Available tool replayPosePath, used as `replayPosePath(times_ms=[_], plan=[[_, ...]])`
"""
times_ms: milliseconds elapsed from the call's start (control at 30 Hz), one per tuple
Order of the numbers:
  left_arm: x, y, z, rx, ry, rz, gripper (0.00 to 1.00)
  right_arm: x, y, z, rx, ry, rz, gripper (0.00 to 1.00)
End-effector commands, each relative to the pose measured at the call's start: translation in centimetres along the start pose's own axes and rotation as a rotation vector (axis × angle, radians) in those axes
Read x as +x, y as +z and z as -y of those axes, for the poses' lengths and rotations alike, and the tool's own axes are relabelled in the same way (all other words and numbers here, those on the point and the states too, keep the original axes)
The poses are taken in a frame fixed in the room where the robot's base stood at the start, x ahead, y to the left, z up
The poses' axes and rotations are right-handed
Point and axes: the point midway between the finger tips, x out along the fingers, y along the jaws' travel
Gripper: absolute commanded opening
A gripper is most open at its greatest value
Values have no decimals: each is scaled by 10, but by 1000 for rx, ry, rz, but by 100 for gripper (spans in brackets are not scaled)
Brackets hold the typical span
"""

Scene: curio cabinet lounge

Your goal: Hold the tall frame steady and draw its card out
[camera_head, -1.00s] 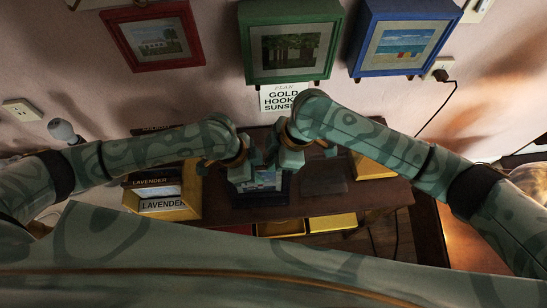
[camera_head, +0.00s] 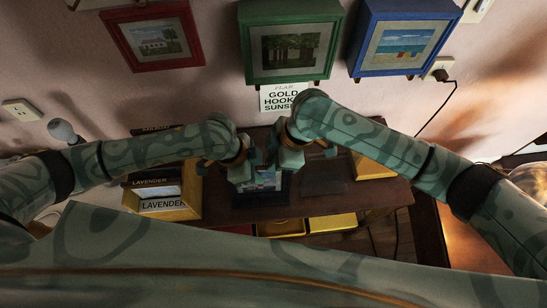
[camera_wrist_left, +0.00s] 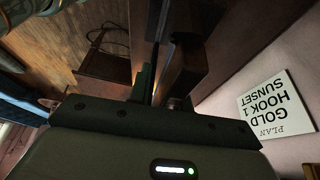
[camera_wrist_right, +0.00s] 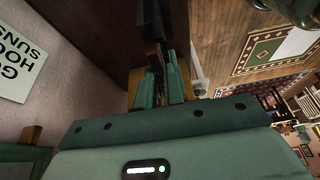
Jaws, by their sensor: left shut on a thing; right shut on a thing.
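The tall frame (camera_head: 262,181) stands on the dark table in the head view, with a dark border and a small blue and pink picture. My left gripper (camera_head: 241,163) is at its left side and shut on its edge. In the left wrist view the left fingers (camera_wrist_left: 160,90) close beside dark wooden slabs. My right gripper (camera_head: 290,152) is at the frame's upper right. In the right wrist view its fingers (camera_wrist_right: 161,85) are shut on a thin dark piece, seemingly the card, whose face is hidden. The hands cover the frame's top.
A yellow tray marked LAVENDER (camera_head: 188,206) stands at the left of the table (camera_head: 345,200); more yellow trays (camera_head: 332,223) are at the front. Red (camera_head: 152,37), green (camera_head: 291,42) and blue (camera_head: 402,40) frames hang on the wall around a sign (camera_head: 284,99).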

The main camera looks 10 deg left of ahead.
Motion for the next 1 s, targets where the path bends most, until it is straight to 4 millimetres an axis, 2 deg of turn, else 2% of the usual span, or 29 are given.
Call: replayPosePath(times_ms=[1000], plan=[[2, 6, -1, -1, 2, 14, 0, -17, -11, -1, -3, 4, -13, 0]])
